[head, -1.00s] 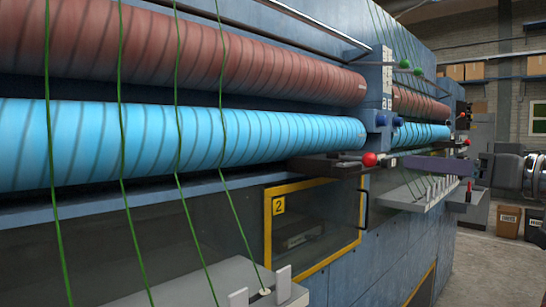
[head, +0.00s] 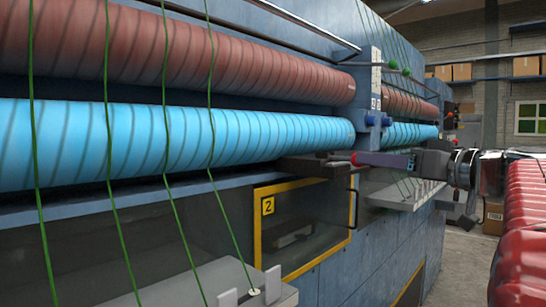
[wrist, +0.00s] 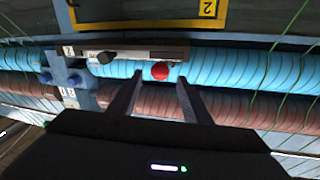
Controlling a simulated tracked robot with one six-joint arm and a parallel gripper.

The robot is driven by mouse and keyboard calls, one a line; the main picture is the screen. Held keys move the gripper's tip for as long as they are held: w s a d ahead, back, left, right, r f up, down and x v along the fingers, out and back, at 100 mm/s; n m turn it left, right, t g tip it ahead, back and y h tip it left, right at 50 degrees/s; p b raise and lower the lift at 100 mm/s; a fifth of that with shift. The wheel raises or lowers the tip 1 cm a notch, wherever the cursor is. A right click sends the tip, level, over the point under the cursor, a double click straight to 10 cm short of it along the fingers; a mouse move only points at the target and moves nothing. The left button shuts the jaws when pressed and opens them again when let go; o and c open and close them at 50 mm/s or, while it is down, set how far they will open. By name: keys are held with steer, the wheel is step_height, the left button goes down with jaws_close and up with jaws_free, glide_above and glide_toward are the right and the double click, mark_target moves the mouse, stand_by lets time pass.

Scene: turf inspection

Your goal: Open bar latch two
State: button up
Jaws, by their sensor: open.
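The bar latch (head: 308,165) is a dark horizontal bar fixed above the yellow-framed door marked 2 (head: 268,207). A red ball knob (head: 355,158) sits at its right end. The wrist view is upside down and shows the latch plate (wrist: 150,53) with a black knob and the red knob (wrist: 160,71). My gripper (wrist: 160,82) is open, with one finger on each side of the red knob in the picture. I cannot tell if the fingertips reach past it. In the head view my purple gripper (head: 362,159) comes from the right, close to the knob.
Blue (head: 200,140) and red-brown rollers (head: 200,60) run along the machine above the latch. Green yarns (head: 168,120) hang in front on the left. A grey shelf (head: 410,195) juts out at the right. A dark door handle (head: 354,205) stands below the knob.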

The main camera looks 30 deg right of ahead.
mark_target(343, 160)
steer(key=shift+w+a, duration=0.2)
steer(key=shift+w, duration=1.25)
steer(key=shift+w+a, duration=0.15)
steer(key=shift+w, duration=1.25)
steer(key=shift+c, duration=0.4)
jaws_close()
steer(key=shift+a, duration=0.1)
